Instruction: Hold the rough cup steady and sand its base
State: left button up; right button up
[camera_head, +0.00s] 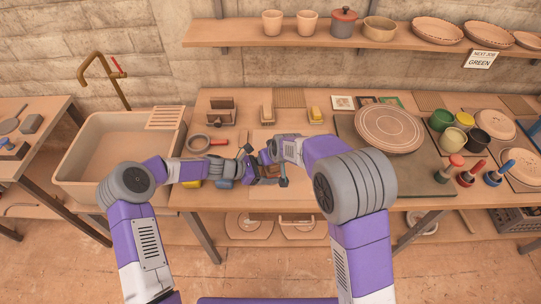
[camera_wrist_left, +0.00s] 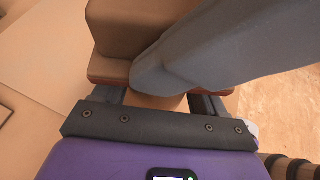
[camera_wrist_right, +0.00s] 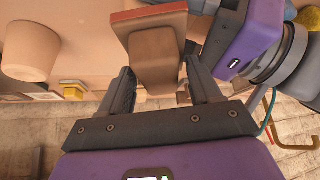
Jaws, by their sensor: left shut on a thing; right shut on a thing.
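A brown sanding block (camera_head: 268,170) with a reddish-brown sole is held above the front of the table by both grippers. My left gripper (camera_head: 255,170) is shut on it; the block (camera_wrist_left: 120,28) fills the top of the left wrist view, partly covered by a grey finger of my right gripper. My right gripper (camera_wrist_right: 160,90) is also shut on the block (camera_wrist_right: 155,55). A rough terracotta cup (camera_wrist_right: 30,52) shows at the left of the upside-down right wrist view, apart from both grippers. It seems to stand base up. My right arm appears to hide it in the head view.
A sink (camera_head: 115,150) stands left. A shelf (camera_head: 290,38) with pottery runs above.

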jog(key=shift+s+d+r, duration=0.1)
jog(key=shift+s+d, duration=0.05)
jog(key=shift+s, duration=0.4)
jog(key=shift+w, duration=0.1)
jog(key=shift+w+a, duration=0.3)
jog(key=shift+w, duration=0.55)
jog(key=shift+s, duration=0.1)
jog(key=shift+s+d, duration=0.35)
jog(key=shift+s, duration=0.5)
jog(key=shift+w, duration=0.1)
